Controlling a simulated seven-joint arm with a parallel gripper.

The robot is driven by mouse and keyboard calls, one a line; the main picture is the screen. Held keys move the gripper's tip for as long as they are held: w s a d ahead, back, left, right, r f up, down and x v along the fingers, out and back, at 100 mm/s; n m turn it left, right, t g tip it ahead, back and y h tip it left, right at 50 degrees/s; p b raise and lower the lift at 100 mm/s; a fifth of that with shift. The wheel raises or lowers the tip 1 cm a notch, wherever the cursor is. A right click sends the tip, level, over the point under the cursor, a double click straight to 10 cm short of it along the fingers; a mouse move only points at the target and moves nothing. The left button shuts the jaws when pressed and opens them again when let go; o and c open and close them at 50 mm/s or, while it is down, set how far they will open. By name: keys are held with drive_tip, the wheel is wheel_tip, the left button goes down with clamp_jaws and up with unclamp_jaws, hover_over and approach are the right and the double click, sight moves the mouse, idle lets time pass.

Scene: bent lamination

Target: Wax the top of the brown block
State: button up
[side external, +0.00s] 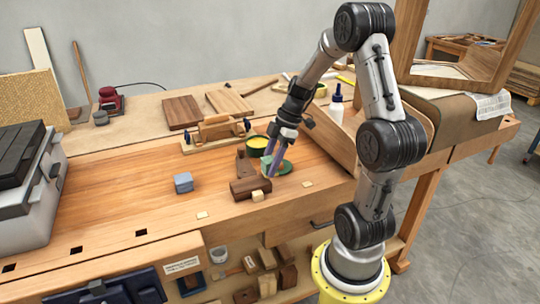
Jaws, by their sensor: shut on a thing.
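The brown block (250,187) lies near the front of the wooden bench, a dark rectangular piece. A small pale block (257,196) sits against its front side. My gripper (271,172) points down just behind and right of the brown block, apart from its top as far as I can tell. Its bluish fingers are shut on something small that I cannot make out. An open tin with yellow contents (258,143) stands behind the gripper.
A dark brown piece (244,164) stands just behind the brown block. A blue-grey block (183,182) sits to the left with clear bench around it. A wooden clamp fixture (215,131) lies behind, and a white bottle (337,104) stands at the back right by a curved wooden form.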

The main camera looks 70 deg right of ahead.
drive_tip(key=shift+f, duration=0.6)
drive_tip(key=shift+w+a+f, duration=0.25)
drive_tip(key=shift+w+a, duration=0.25)
drive_tip(key=shift+w, duration=0.05)
drive_tip(key=shift+w+a, duration=3.65)
drive_tip(key=shift+w, duration=0.05)
drive_tip(key=shift+s+d, duration=4)
drive_tip(key=shift+s, duration=0.05)
drive_tip(key=shift+a, duration=0.15)
drive_tip(key=shift+w+a, duration=4)
drive_tip(key=shift+w, duration=0.05)
drive_tip(key=shift+s+d+r, duration=0.1)
drive_tip(key=shift+s+d, duration=4.25)
drive_tip(key=shift+a+r, duration=0.1)
drive_tip(key=shift+r, duration=3.85)
